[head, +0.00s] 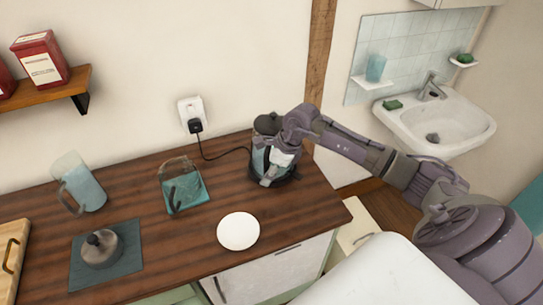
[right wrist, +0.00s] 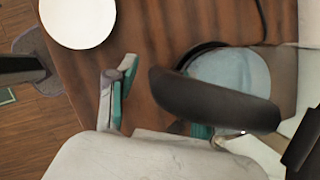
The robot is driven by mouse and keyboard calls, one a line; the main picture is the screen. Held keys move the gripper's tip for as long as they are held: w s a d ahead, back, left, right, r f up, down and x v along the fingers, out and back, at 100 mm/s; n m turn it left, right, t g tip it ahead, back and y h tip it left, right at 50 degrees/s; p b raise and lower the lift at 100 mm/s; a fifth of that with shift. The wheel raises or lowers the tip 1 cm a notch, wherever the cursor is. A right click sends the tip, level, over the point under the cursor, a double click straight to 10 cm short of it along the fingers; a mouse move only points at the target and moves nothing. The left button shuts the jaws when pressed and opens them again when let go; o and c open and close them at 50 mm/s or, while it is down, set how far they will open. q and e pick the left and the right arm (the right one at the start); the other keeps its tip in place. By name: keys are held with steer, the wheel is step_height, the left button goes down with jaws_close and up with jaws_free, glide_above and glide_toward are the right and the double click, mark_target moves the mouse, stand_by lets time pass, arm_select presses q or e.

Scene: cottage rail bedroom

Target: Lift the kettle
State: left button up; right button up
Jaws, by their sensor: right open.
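The kettle (head: 266,125), with a dark lid, a pale blue clear body and a dark handle, stands at the right end of the wooden counter. My right gripper (head: 279,166) is in front of it and hides part of its body. In the right wrist view, the kettle (right wrist: 232,72) stands on the counter, and its dark handle (right wrist: 215,103) reaches toward my open right gripper (right wrist: 160,98). One finger is clear of the handle; the other is partly hidden behind it. No grip on the handle shows. My left gripper is not in view.
A cord runs from the kettle to the wall socket (head: 193,114). A white round plate (head: 238,231) lies left of the kettle. A sink (head: 435,128) is at the right.

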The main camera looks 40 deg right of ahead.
jaws_close()
stand_by(0.3)
steer(key=shift+w+r, duration=0.15)
steer(key=shift+r, duration=0.05)
steer(key=shift+r, duration=0.1)
stand_by(0.3)
